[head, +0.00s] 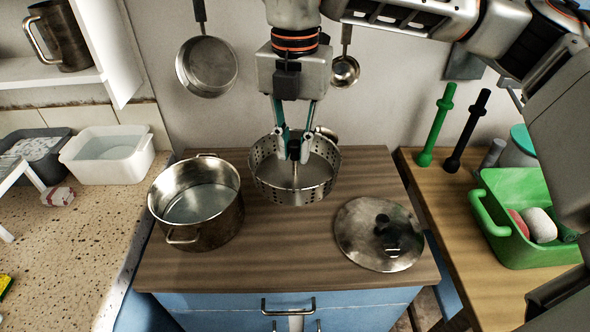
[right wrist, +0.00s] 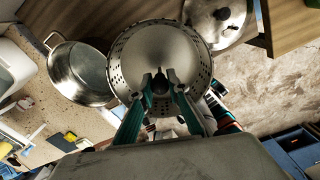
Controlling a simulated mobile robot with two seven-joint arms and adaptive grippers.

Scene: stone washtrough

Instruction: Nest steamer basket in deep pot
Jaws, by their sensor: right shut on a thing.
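The steamer basket (head: 268,184) is a round metal basket with a perforated wall and a central post. My right gripper (head: 294,140) points down over it and is shut on its post. The basket seems to be held above the wooden top, to the right of the deep pot; its exact height is hard to tell. In the right wrist view the basket (right wrist: 165,50) fills the middle, between the gripper fingers (right wrist: 160,85). The deep pot (head: 195,203) is steel, open and upright on the wooden top. It also shows in the right wrist view (right wrist: 80,72). My left gripper is not in view.
A metal lid with a dark knob (head: 378,235) lies on the wooden top (head: 262,262) to the right. A green crate (head: 500,215) stands at far right. A white tub (head: 108,155) stands at left. A pan (head: 207,66) and a ladle (head: 345,70) hang behind.

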